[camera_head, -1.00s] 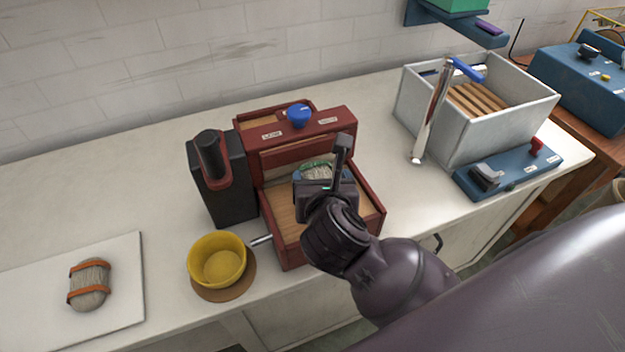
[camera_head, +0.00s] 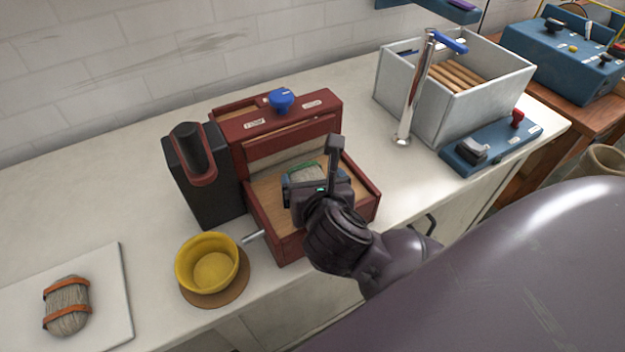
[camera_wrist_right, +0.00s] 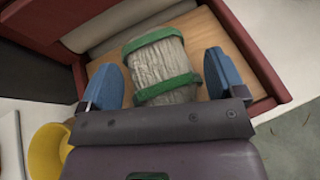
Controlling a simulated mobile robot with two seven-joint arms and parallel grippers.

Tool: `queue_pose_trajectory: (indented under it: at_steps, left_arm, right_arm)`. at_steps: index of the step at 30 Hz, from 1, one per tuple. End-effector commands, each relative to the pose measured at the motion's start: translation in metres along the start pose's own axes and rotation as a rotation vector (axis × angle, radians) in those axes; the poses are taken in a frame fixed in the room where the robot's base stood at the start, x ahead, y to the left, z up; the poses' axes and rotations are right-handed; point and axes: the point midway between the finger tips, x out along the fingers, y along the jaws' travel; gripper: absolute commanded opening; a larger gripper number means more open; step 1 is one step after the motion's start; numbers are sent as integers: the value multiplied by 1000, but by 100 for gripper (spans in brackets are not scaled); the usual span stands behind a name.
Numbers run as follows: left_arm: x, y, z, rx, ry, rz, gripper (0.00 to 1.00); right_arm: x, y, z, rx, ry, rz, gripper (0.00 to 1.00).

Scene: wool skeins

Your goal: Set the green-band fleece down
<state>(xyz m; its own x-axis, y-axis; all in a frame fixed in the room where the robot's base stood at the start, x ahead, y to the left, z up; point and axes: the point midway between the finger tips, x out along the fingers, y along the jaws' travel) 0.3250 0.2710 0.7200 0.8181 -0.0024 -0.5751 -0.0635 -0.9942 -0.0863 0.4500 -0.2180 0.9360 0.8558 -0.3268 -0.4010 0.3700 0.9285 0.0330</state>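The green-band fleece (camera_wrist_right: 160,65), a grey-white skein with two green bands, lies over the wooden floor of the red box's open front tray (camera_head: 368,190). In the head view the fleece (camera_head: 306,171) is partly hidden by my right gripper. My right gripper (camera_wrist_right: 165,85) has its blue-padded fingers spread on either side of the fleece. A narrow gap shows between each finger and the fleece, so the gripper looks open around it. In the head view the right gripper (camera_head: 318,180) is low over the tray. My left gripper is out of view.
A dark box (camera_head: 205,180) stands left of the red box. A yellow bowl (camera_head: 208,262) and an orange-banded skein (camera_head: 67,306) on a white board (camera_head: 110,290) are at the left. A grey bin (camera_head: 480,110) and blue device (camera_head: 490,148) are at the right.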

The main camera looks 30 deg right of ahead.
Motion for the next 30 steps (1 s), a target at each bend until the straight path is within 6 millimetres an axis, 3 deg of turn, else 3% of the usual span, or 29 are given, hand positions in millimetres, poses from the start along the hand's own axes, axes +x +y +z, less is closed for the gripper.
queue_pose_trajectory:
  at_steps: [13,24,30]
  left_arm:
    - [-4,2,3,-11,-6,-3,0]
    - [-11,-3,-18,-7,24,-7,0]
    - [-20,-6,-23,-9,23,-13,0]
  right_arm:
    - [-9,0,2,1,0,1,100]
    - [-76,0,7,2,-4,1,100]
    - [-103,0,6,2,-3,0,100]
